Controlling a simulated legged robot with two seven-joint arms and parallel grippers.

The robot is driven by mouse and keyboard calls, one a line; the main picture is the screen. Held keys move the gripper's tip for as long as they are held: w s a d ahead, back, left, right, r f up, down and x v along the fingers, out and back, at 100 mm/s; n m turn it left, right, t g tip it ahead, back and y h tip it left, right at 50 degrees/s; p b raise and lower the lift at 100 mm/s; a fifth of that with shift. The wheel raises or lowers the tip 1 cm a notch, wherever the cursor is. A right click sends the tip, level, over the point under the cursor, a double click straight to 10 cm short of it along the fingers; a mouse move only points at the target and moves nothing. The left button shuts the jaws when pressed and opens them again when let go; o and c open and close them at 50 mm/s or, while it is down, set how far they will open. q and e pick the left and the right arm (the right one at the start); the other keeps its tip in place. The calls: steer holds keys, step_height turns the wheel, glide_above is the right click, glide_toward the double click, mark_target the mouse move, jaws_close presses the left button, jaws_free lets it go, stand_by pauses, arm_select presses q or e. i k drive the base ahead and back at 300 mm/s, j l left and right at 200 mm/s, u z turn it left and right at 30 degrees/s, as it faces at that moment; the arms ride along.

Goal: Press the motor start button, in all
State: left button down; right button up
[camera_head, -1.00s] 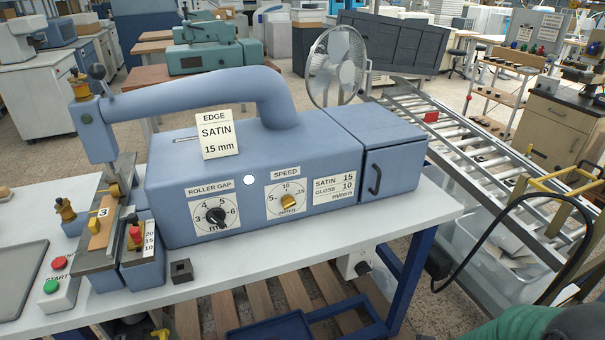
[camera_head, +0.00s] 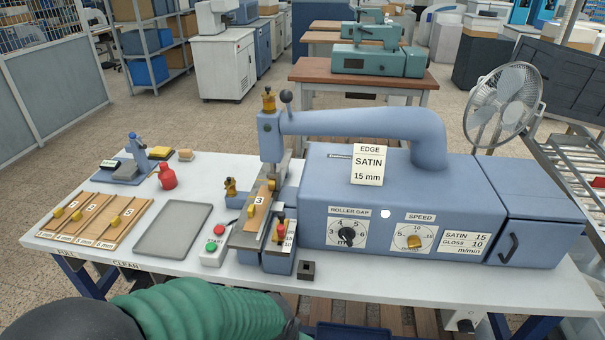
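The foil stamping machine (camera_head: 330,190) is blue-grey and stands on the white bench. A small push-button box (camera_head: 214,257) lies left of its base, with a green button (camera_head: 211,246) labelled START and a red button (camera_head: 219,229) above it. A sleeved green arm of mine crosses the bottom left, in front of the bench and below the button box, apart from it. No gripper fingers show in the picture, so both grippers are out of view.
A grey tray (camera_head: 174,229) lies left of the button box, and a wooden board with several gauges (camera_head: 98,221) lies further left. A red bottle (camera_head: 167,176) stands behind the tray. A fan (camera_head: 502,104) stands behind the machine at right. A small dark block (camera_head: 306,270) sits near the front edge.

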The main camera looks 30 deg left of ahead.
mark_target(210, 247)
steer(key=u, duration=1.55)
